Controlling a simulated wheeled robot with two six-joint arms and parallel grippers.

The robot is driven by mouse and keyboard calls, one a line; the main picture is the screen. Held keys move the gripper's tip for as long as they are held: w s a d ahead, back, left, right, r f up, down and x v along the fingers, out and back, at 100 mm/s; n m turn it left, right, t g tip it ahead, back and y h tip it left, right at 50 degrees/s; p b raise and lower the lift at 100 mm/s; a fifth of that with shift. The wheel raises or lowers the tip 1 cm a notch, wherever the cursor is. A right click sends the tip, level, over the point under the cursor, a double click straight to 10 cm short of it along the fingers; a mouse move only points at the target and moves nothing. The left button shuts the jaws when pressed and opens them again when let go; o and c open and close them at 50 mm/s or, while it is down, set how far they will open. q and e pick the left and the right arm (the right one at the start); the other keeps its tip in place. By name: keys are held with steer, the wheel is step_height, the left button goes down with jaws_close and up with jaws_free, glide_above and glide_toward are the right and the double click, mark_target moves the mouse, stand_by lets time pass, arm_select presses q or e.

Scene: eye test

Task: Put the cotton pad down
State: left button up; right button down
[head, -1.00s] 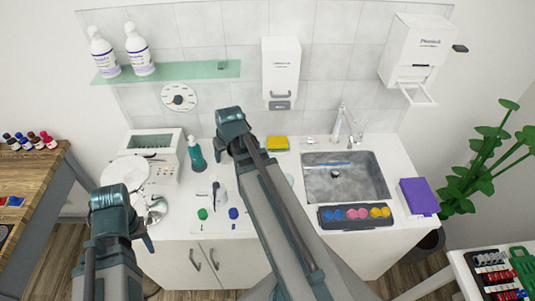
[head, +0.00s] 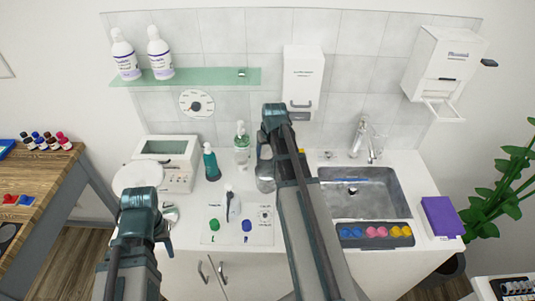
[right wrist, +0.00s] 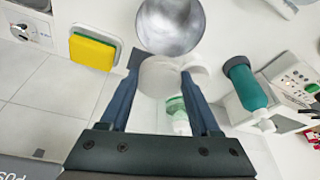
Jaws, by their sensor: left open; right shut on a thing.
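The cotton pad (right wrist: 163,76) is white and sits between the fingertips of my right gripper (right wrist: 160,80) in the right wrist view. The gripper is shut on it, above the white counter (head: 225,262). A round grey metal vessel (right wrist: 170,25) is just beyond the pad in that view; whether they touch I cannot tell. In the head view my right gripper (head: 263,155) points down left of the sink, partly behind my arm, and the pad cannot be made out. My left gripper (head: 164,238) is open over the counter's left front.
A yellow sponge (right wrist: 92,52) lies nearby. The sink (head: 365,198), a paint-coloured tray (head: 350,244) and a purple box (head: 441,217) are to the right.

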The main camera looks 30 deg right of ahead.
steer(key=w+d, duration=0.5)
steer(key=w, duration=0.4)
steer(key=shift+s+f+b, duration=0.2)
steer(key=shift+f+b, duration=1.5)
steer(key=shift+s+f+b, duration=0.15)
steer(key=shift+f+b, duration=1.5)
step_height(320, 180, down, 4)
steer(key=b, duration=0.4)
steer(key=shift+f+b, duration=0.45)
steer(key=shift+w+d+f, duration=0.1)
steer(key=shift+w, duration=0.1)
